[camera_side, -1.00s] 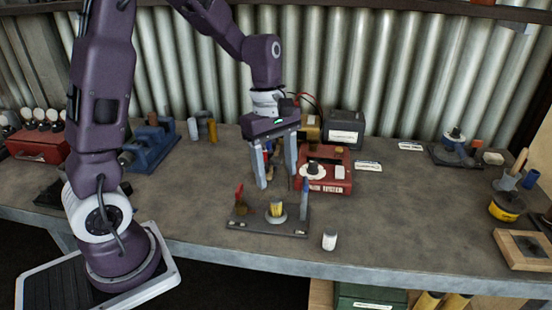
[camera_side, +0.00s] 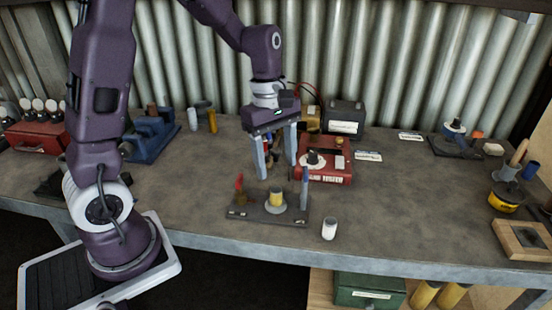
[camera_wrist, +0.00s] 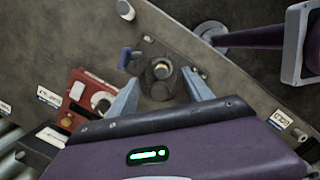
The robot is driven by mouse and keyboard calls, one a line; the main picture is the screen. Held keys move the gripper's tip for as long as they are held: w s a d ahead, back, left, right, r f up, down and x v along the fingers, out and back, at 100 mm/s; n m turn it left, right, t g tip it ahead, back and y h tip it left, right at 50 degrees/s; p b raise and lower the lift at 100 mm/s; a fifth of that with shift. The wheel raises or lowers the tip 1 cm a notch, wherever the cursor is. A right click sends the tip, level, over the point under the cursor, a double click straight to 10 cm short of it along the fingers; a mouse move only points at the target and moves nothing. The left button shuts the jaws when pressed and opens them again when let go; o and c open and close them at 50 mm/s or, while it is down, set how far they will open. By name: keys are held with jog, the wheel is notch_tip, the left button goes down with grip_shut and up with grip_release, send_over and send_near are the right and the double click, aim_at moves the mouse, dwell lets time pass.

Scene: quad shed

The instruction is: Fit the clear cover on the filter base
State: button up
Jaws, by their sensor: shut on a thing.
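The filter base (camera_side: 275,208) is a pale round seat with a yellow filter element (camera_side: 275,196) standing upright in it, on a dark plate (camera_side: 245,215). My gripper (camera_side: 278,172) points down above and slightly behind the base, fingers wide apart, shut on the clear cover (camera_wrist: 158,90). The cover is see-through and hard to make out; its lower rim cannot be told clearly. The cover looks apart from the base in the side view, but the gap is unclear.
A red lever part (camera_side: 239,186) and a blue upright post (camera_side: 304,188) stand on the plate, either side of the base. A small white canister (camera_side: 329,229) stands at the bench front. A red box (camera_side: 322,166) is close behind.

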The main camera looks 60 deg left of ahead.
jog(key=shift+f, duration=0.1)
jog(key=shift+f, duration=1.25)
jog(key=shift+f, duration=1.65)
dwell(0.4)
jog(key=o, duration=1.8)
jog(key=shift+r, duration=3.5)
